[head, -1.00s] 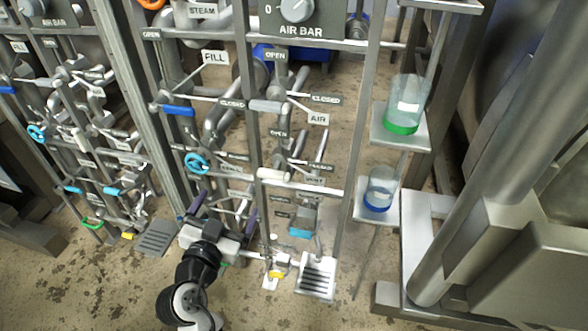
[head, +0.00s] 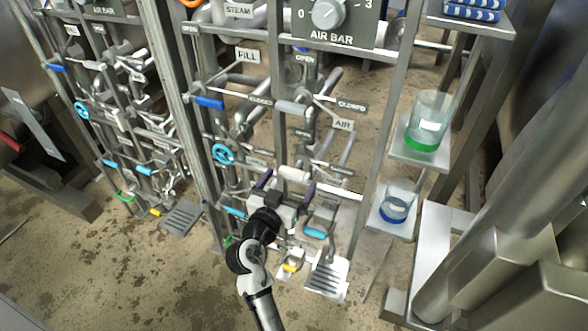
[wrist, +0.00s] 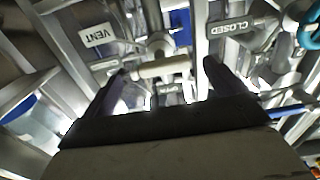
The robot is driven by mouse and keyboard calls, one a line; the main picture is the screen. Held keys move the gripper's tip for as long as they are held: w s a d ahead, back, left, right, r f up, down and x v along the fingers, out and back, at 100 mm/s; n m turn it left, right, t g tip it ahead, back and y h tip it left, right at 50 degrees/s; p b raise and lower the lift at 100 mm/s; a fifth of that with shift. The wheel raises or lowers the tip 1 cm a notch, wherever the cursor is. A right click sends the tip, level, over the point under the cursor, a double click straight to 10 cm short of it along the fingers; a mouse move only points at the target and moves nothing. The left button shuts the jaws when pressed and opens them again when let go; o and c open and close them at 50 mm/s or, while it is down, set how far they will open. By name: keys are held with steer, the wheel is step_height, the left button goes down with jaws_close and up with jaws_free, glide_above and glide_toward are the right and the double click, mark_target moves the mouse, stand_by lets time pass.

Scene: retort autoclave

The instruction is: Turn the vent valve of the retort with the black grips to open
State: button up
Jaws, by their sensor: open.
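A cream-white bar handle (head: 293,174) sits on the pipe frame in the head view. In the wrist view the cream handle (wrist: 163,67) lies crosswise beside a VENT label (wrist: 99,35). My gripper (head: 287,184) is open, its dark purple fingers pointing up at the handle, one towards each end. In the wrist view my gripper (wrist: 170,69) has its fingertips apart near the handle's two ends; I cannot tell whether they touch it. A CLOSED label (wrist: 230,27) shows beyond one finger. No black grips are clearly visible.
A cyan wheel (head: 223,153) is left of my gripper, and a blue handle (head: 209,102) is higher up. Upright posts flank the panel. Glass beakers, one with green liquid (head: 424,132) and one with blue (head: 396,205), stand on shelves to the right. The front floor is open.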

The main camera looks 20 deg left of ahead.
mark_target(292, 177)
steer(key=shift+w+d+p, duration=0.1)
steer(key=shift+w+p, duration=0.2)
steer(key=shift+w, duration=1.6)
steer(key=c, duration=1)
steer(key=shift+n, duration=0.3)
steer(key=shift+n+p, duration=0.4)
steer(key=shift+n, duration=2.2)
steer(key=o, duration=1)
